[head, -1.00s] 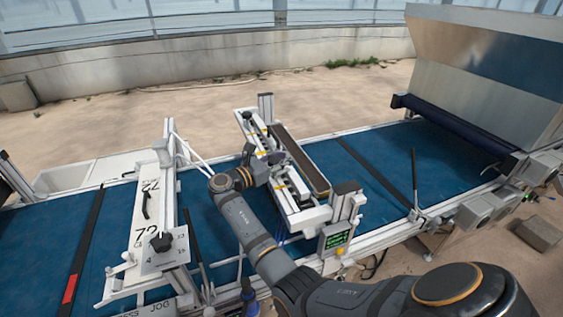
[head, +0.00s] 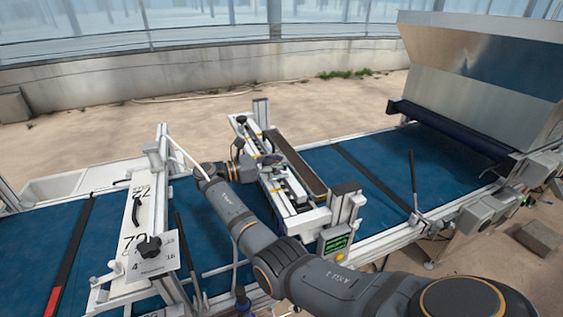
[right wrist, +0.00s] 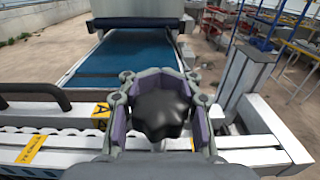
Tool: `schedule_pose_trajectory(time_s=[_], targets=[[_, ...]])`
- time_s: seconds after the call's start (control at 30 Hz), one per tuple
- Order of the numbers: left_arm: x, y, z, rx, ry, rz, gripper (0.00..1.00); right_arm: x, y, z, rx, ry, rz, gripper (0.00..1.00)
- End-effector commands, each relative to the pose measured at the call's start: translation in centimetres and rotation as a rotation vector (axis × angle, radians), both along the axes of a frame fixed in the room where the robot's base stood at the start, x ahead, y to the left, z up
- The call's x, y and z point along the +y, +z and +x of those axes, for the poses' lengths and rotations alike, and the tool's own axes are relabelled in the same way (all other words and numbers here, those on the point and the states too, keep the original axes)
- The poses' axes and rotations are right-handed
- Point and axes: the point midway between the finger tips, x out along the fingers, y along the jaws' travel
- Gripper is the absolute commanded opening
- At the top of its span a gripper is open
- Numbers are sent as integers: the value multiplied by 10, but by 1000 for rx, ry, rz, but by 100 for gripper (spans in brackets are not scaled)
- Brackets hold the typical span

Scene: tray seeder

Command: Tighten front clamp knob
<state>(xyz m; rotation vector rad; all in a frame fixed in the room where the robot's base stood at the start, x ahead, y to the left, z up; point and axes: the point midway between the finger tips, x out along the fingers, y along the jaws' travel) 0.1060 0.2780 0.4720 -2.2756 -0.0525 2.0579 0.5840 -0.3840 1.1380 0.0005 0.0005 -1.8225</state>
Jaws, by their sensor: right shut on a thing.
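A black lobed knob (right wrist: 160,108) sits between the fingers of my right gripper (right wrist: 162,100) in the right wrist view. The purple-lined fingers close around it from both sides. In the head view my right gripper (head: 243,168) is at the left side of the white seeder bar (head: 277,190); the knob in its grasp is hidden there. Another black knob (head: 240,119) stands at the far end of the bar. A further black knob (head: 149,247) sits on a numbered plate at left. My left gripper is not in view.
The blue conveyor belt (head: 370,160) runs under the bar toward the steel hopper (head: 480,75) at right. A small green-lit display (head: 336,243) is at the bar's near end. A white frame marked 72 (head: 143,220) crosses the belt at left.

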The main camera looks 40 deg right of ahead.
Motion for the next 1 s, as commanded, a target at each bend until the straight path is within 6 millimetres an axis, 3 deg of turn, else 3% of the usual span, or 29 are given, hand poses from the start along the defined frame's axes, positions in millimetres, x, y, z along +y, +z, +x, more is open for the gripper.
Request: schedule_pose_trajectory(time_s=[0.17, 0.2, 0.33, 0.67, 1.0], targets=[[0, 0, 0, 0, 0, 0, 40, 1, -2, 0, 3, 0, 4, 0], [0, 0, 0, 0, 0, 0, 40, 1, -2, 0, 3, 0, 3, 28], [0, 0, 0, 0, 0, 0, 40, 0, -2, 0, 2, 0, 3, 45], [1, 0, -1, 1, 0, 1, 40, 3, 0, 1, 2, 1, 1, 45], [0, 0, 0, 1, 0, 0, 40, 58, 0, 16, 3, 3, 2, 45]])
